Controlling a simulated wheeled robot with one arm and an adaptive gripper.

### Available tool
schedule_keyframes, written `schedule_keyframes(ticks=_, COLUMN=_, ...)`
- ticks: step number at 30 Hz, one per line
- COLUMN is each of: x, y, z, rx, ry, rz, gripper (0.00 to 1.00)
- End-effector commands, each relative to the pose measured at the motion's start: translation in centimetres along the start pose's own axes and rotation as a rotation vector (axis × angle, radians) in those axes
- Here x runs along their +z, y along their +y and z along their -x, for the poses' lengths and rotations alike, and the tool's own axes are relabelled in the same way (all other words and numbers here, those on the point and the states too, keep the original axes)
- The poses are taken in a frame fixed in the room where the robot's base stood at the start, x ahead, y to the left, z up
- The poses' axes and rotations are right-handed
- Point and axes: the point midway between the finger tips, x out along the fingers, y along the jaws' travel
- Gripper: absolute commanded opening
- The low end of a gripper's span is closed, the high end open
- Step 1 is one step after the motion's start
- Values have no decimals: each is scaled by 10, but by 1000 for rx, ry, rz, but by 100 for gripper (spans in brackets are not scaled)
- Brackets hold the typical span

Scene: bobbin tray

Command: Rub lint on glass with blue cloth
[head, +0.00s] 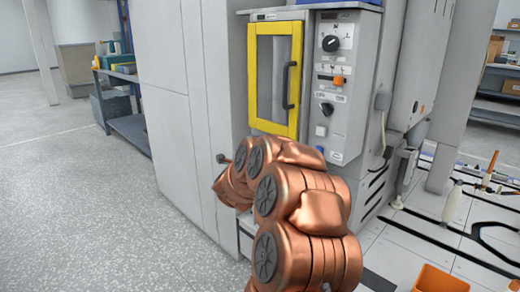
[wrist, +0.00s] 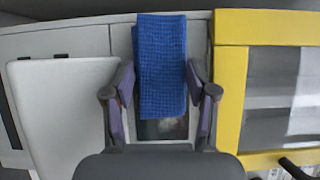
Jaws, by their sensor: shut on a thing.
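In the wrist view a blue waffle-textured cloth (wrist: 161,60) hangs between the two fingers of my gripper (wrist: 160,82), which is shut on it. Below the cloth's lower edge is a dark glassy pane (wrist: 150,133) with a pale, fuzzy patch that looks like lint (wrist: 174,125). The cloth hides the upper part of that area. I cannot tell whether the cloth touches the surface behind it. In the head view neither the cloth nor the pane with the patch can be made out, and my gripper is not clearly visible.
A yellow-framed door (head: 258,75) with a dark handle (head: 288,85) is in the head view; its frame (wrist: 229,85) stands right of the cloth in the wrist view. A control panel (head: 334,85) is beside it. A white panel (wrist: 62,110) is at left. Open floor (head: 80,200) lies left.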

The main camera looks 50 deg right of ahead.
Motion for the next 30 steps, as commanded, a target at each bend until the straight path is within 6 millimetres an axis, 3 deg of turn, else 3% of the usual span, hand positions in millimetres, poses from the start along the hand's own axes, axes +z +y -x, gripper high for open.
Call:
schedule_keyframes(ticks=18, x=25, y=0, z=43, rx=3, ry=-2, rz=0, gripper=30)
schedule_keyframes(ticks=30, x=27, y=0, z=46, rx=2, ry=-1, rz=0, gripper=30)
